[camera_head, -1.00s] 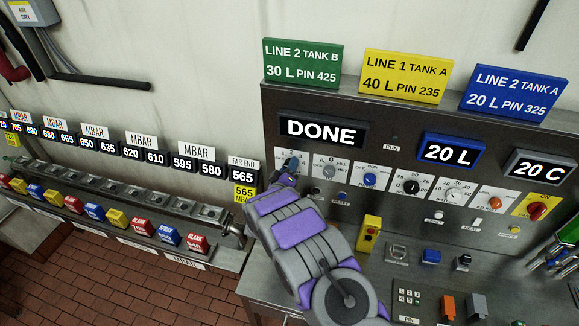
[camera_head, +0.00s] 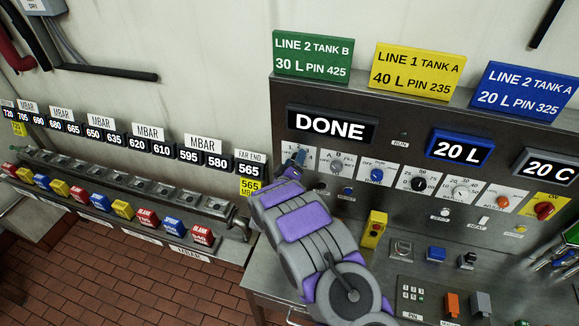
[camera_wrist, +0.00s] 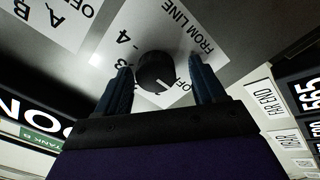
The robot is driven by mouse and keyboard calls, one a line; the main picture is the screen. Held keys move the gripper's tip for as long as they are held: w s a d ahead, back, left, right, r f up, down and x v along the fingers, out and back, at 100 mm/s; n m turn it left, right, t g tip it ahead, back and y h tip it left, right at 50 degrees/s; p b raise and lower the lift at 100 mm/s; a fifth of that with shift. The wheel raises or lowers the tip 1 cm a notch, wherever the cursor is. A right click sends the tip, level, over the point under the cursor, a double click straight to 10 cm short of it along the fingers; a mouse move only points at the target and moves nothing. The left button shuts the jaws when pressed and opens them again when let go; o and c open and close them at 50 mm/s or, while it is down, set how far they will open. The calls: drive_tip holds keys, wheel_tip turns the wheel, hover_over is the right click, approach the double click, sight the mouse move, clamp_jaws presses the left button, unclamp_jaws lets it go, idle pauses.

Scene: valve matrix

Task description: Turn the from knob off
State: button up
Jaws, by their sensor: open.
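The from knob (camera_wrist: 155,72) is a round black knob with a white pointer line on a white plate (camera_wrist: 208,36) marked FROM LINE, with numbers and OFF around it. In the wrist view the pointer line points toward the lower right, near the OFF print. My gripper (camera_wrist: 162,82) is open, with one dark blue finger on each side of the knob; contact cannot be told.
Right of my gripper are the A/B/fill knob (camera_head: 336,167), a blue knob (camera_head: 377,175) and a black dial (camera_head: 418,184). The DONE display (camera_head: 332,125) is just above. A yellow button box (camera_head: 375,229) stands right of my arm. Coloured blocks (camera_head: 121,209) line the left bench.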

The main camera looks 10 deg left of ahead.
drive_tip(key=s+a+b, duration=0.1)
drive_tip(key=s+b, duration=0.1)
drive_tip(key=s, duration=1.5)
drive_tip(key=shift+s+a, duration=0.15)
drive_tip(key=shift+a, duration=0.15)
drive_tip(key=shift+f, duration=0.1)
drive_tip(key=d+m+g+y+b, duration=0.3)
drive_tip(key=d+m+g+b, duration=0.1)
drive_tip(key=d+g+b, duration=0.3)
drive_tip(key=s+d+m+g+b, duration=0.2)
drive_tip(key=s+d, duration=0.6)
drive_tip(key=s, duration=0.5)
drive_tip(key=s+d+m+g+h+b, duration=0.1)
drive_tip(key=s+d+g+b, duration=0.3)
drive_tip(key=s, duration=0.9)
drive_tip(key=s+d+m+g+b, duration=0.2)
drive_tip(key=s+d+g, duration=0.4)
drive_tip(key=s+d, duration=0.6)
drive_tip(key=shift+s+d+r+m+g+h+b, duration=0.15)
drive_tip(key=shift+s+r+m+g+h+b, duration=0.2)
drive_tip(key=shift+s+b, duration=0.3)
drive_tip(key=shift+w, duration=0.2)
